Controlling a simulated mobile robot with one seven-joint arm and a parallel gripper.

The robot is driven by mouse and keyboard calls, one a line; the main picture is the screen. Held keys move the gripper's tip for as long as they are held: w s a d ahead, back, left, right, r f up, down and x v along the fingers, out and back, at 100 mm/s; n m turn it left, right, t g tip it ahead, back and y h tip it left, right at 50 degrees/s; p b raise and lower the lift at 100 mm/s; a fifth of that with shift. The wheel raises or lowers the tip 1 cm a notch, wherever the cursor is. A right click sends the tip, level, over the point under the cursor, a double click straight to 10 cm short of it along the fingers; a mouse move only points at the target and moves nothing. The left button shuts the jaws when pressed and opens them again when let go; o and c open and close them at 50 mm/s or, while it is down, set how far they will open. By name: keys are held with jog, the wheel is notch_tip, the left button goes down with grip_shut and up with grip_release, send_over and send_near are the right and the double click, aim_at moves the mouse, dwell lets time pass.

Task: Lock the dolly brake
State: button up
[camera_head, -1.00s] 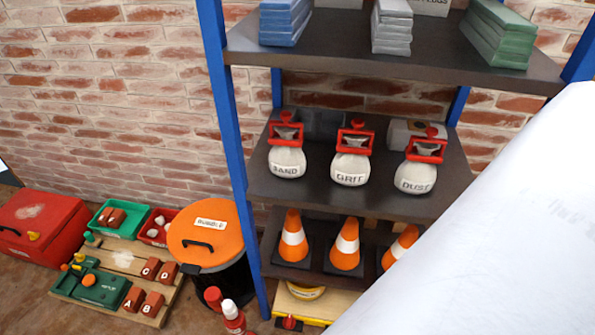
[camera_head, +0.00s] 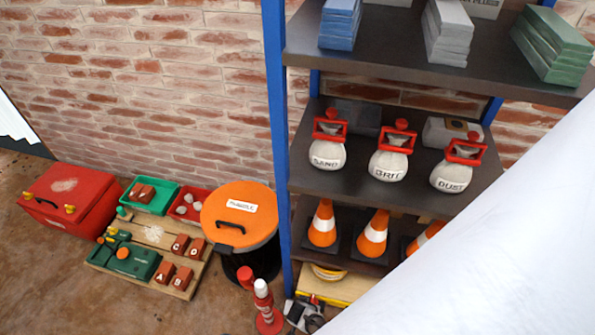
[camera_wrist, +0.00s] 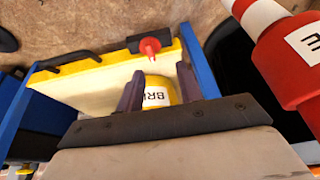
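The dolly is a low yellow platform (camera_head: 338,290) under the shelf at the bottom of the head view. In the wrist view its yellow deck (camera_wrist: 85,88) has a black handle at the left. A red knob on a dark bracket (camera_wrist: 150,46), apparently the brake, sits at the deck's outer edge. My gripper (camera_wrist: 160,68) is open, its two dark fingers apart and pointing toward the deck, short of the knob in the picture. A yellow object labelled "BRI…" (camera_wrist: 158,92) shows between the fingers; I cannot tell whether they touch it. My gripper seems partly visible in the head view (camera_head: 302,316).
A red-and-white post (camera_head: 266,308) stands close by, filling the wrist view's right side (camera_wrist: 285,50). Blue shelf uprights (camera_head: 277,130) flank the dolly, with cones (camera_head: 372,235) above. An orange-lidded bin (camera_head: 240,210) is left. Floor is free at lower left.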

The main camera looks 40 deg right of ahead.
jog(key=d+b+x, duration=0.1)
jog(key=b+x, duration=0.3)
jog(key=d+b+x, duration=0.1)
jog(key=b+x, duration=0.4)
jog(key=s+d+b+x, duration=0.1)
jog(key=b+x, duration=0.4)
jog(key=shift+r, duration=0.25)
jog(key=shift+a+h, duration=0.1)
jog(key=shift+h, duration=0.2)
grip_shut()
